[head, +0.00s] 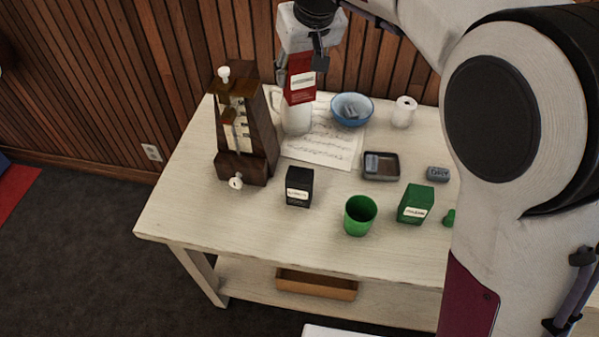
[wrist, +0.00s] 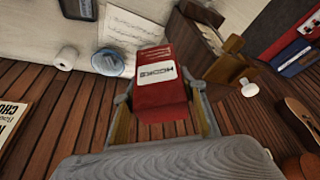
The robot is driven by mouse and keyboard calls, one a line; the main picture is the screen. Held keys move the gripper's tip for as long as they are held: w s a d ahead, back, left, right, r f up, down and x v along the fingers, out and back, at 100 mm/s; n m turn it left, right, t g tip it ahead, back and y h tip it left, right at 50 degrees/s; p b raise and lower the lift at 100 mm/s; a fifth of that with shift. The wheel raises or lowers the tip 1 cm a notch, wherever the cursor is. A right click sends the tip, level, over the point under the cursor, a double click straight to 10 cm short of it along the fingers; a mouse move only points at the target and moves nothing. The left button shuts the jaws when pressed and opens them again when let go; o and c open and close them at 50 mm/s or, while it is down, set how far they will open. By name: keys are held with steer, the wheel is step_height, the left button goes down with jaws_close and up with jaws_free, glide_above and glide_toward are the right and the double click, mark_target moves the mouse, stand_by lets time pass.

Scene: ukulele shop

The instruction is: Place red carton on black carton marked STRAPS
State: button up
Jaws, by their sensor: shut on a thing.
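My gripper (head: 304,55) is shut on the red carton (head: 301,80), which has a white label, and holds it raised above the back of the table. In the wrist view the red carton (wrist: 163,85) sits between the two fingers (wrist: 163,108). The black carton (head: 299,188) with a white label stands upright on the table, in front of the sheet music; its lettering is too small to read surely. It is lower and nearer than the red carton, and apart from it.
A tall wooden metronome (head: 262,140) stands left of the black carton. A green cup (head: 360,216), a green carton (head: 415,204) and a dark tray (head: 381,167) stand to its right. A white mug (head: 296,118), sheet music (head: 325,148) and blue bowl (head: 352,108) are behind.

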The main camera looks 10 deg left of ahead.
mark_target(291, 96)
steer(key=s, duration=0.3)
steer(key=s+f, duration=0.1)
steer(key=s, duration=0.2)
steer(key=shift+a+f, duration=0.2)
steer(key=shift+m+h, duration=0.3)
steer(key=shift+m, duration=0.4)
steer(key=s+f, duration=0.1)
steer(key=d+f, duration=0.1)
steer(key=s+d+f, duration=0.1)
steer(key=shift+s+f, duration=0.3)
steer(key=shift+f, duration=0.05)
steer(key=shift+f, duration=0.1)
step_height(291, 96, down, 6)
steer(key=shift+f, duration=1.9)
